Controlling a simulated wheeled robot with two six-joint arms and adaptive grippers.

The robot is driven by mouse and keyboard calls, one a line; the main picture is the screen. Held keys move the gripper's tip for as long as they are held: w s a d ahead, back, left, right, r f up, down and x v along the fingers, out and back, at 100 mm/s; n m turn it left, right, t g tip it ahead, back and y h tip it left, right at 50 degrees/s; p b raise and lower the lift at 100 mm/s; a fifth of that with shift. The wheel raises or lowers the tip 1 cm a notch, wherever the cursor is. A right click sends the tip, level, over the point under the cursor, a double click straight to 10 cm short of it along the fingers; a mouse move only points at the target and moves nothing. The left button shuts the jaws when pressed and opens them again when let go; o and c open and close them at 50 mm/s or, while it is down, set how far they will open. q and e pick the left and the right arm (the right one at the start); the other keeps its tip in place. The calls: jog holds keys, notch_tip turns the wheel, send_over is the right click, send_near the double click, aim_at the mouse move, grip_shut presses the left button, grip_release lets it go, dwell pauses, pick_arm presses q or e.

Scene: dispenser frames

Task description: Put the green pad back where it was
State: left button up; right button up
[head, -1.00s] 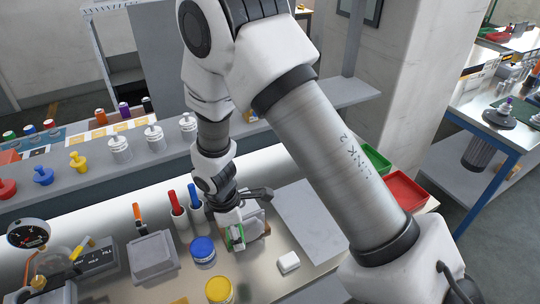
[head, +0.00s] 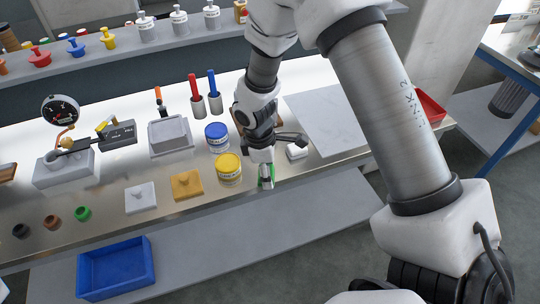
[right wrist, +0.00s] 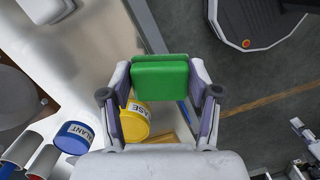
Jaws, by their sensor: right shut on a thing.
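My right gripper (head: 266,182) is shut on the green pad (right wrist: 160,78). The pad is a thick green block and sits between both fingers in the right wrist view. In the head view the pad (head: 271,172) shows only partly, at the table's front edge, right of the yellow can (head: 229,167). In the right wrist view it overlaps the table edge, with floor beyond. My right arm covers part of the table behind the gripper, where a sliver of brown shows beside it. My left gripper is not in view.
A blue can (head: 216,136) stands behind the yellow can. A small white block (head: 297,151) lies right of my gripper, near a flat grey plate (head: 327,118). White and orange knobbed lids (head: 187,184) lie to the left. A blue bin (head: 116,268) sits lower down.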

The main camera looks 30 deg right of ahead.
jog(key=w+d, duration=0.2)
jog(key=w+d+p, duration=0.1)
jog(key=w+d, duration=0.1)
jog(key=w, duration=0.1)
jog(key=w+d+p, duration=0.1)
jog(key=w, duration=0.1)
jog(key=shift+w+d+f, duration=0.15)
jog(key=shift+d+f, duration=0.2)
jog(key=shift+d, duration=0.05)
jog(key=shift+w+d+f+p, duration=0.15)
jog(key=shift+f+p, duration=0.15)
jog(key=shift+p, duration=0.05)
notch_tip(320, 180, down, 2)
jog(key=shift+f+p, duration=0.25)
jog(key=shift+p, duration=0.3)
jog(key=shift+f, duration=0.45)
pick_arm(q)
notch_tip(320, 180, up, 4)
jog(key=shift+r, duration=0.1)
pick_arm(e)
jog(key=o, duration=1.2)
jog(key=shift+r, duration=0.1)
pick_arm(q)
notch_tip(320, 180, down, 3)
jog(key=b, duration=0.3)
pick_arm(e)
notch_tip(320, 180, up, 12)
jog(key=a, duration=0.1)
jog(key=shift+w+a, duration=0.2)
jog(key=shift+w, duration=0.2)
